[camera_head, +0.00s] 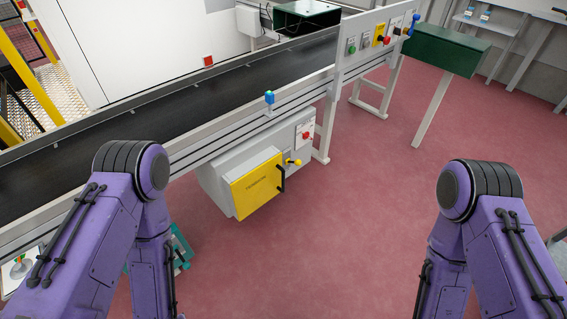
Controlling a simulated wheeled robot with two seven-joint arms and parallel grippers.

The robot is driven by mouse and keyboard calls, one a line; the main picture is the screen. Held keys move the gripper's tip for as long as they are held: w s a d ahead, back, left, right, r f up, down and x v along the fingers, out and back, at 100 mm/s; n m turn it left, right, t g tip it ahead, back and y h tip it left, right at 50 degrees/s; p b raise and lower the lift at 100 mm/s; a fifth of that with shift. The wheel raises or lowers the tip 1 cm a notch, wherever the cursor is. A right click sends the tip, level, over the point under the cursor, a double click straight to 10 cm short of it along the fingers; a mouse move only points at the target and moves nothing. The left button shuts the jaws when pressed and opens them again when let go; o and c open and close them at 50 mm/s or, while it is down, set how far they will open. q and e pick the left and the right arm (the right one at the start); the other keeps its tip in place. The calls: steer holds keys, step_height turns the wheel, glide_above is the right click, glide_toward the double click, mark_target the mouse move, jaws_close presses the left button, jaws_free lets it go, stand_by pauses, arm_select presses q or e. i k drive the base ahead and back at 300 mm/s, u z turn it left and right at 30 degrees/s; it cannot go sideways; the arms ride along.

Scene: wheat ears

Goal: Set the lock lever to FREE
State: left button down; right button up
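No label reading FREE can be made out, so I cannot tell which lever is the lock lever. A control panel (362,45) on the conveyor's far right end carries several buttons and a blue-handled lever (413,23) at its right edge. Below the conveyor, a grey box (222,172) has a yellow door (256,187) with a black handle (281,179).
The black conveyor belt (190,105) runs from lower left to upper right, with a small blue device (269,97) on its near rail. A dark green box (446,52) stands on legs at the right. A teal object (181,245) is partly hidden by my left arm. The red floor (340,220) between my arms is clear.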

mark_target(296, 162)
steer(key=k, duration=0.65)
steer(key=z, duration=0.5)
steer(key=i, duration=1.7)
steer(key=u, duration=0.35)
